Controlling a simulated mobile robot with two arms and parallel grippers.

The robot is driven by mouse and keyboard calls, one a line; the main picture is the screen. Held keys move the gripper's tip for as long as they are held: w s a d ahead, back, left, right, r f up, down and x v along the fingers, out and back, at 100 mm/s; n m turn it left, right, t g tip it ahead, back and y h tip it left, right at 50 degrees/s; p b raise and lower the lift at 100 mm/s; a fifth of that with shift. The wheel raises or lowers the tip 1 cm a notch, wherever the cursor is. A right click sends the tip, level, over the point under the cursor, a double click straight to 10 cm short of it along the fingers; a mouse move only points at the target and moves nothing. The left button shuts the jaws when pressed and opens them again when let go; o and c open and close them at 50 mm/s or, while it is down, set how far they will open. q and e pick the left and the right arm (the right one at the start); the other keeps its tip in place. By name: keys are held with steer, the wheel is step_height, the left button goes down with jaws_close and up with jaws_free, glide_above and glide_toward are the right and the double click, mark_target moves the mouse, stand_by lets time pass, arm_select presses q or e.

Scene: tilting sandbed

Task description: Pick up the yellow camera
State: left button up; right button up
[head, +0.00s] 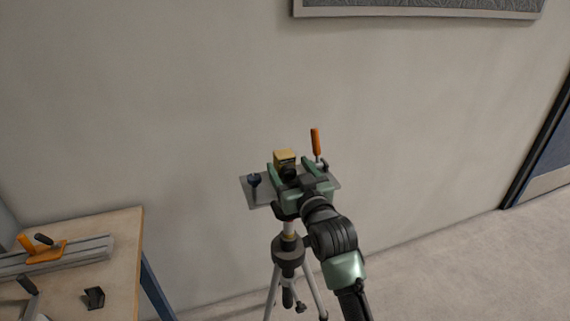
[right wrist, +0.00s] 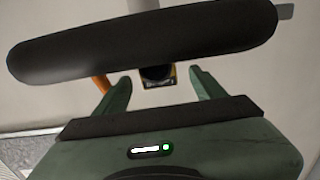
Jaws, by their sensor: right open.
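The yellow camera (head: 284,157) sits on a small grey plate (head: 262,199) on top of a tripod (head: 289,250). My right gripper (head: 285,168) is at the plate, with its fingers reaching toward the camera from the front. In the right wrist view the two green fingers (right wrist: 160,82) are apart. The camera (right wrist: 157,83) shows between and just beyond their tips, with its dark front facing me. A black bar across that view hides part of what lies above. I cannot tell whether the fingers touch the camera. My left gripper is not in view.
An orange-handled tool (head: 316,143) stands at the plate's right, and a dark blue knob (head: 254,181) at its left. A wooden table (head: 128,232) with a metal rail and clamp is at lower left. The wall is close behind; open floor lies right.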

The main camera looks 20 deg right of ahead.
mark_target(287, 163)
steer(key=w, duration=0.4)
steer(key=shift+f+p, duration=0.15)
steer(key=shift+p, duration=0.25)
jaws_close()
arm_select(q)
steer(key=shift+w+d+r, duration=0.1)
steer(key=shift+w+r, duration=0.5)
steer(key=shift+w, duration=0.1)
arm_select(e)
steer(key=shift+r, duration=0.2)
